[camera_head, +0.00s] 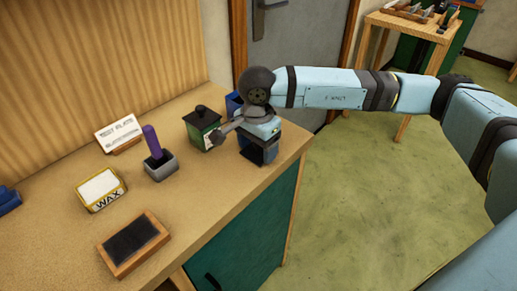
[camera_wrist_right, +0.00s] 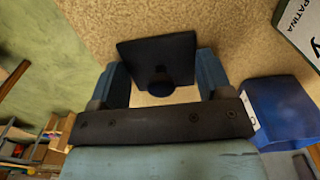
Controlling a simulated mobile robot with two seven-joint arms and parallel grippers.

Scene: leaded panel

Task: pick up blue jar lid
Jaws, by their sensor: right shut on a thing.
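The blue jar lid, a dark navy square plate with a small round knob, shows in the wrist view (camera_wrist_right: 157,52) at my right gripper's fingers (camera_wrist_right: 163,85). The right gripper is shut on it. In the head view the right gripper (camera_head: 258,148) points down near the bench's right end, with a dark square shape, likely the lid (camera_head: 256,155), at its tips. The blue jar (camera_head: 233,103) stands behind the gripper, mostly hidden; it also shows at the right of the wrist view (camera_wrist_right: 283,108). My left gripper is out of view.
A green jar with a dark lid (camera_head: 203,130) stands close left of the gripper. Further left are a purple-handled tool in a grey holder (camera_head: 160,168), a wax tin (camera_head: 100,188), a dark framed pad (camera_head: 134,243) and a sign (camera_head: 118,133). The bench's (camera_head: 200,213) front is mostly clear.

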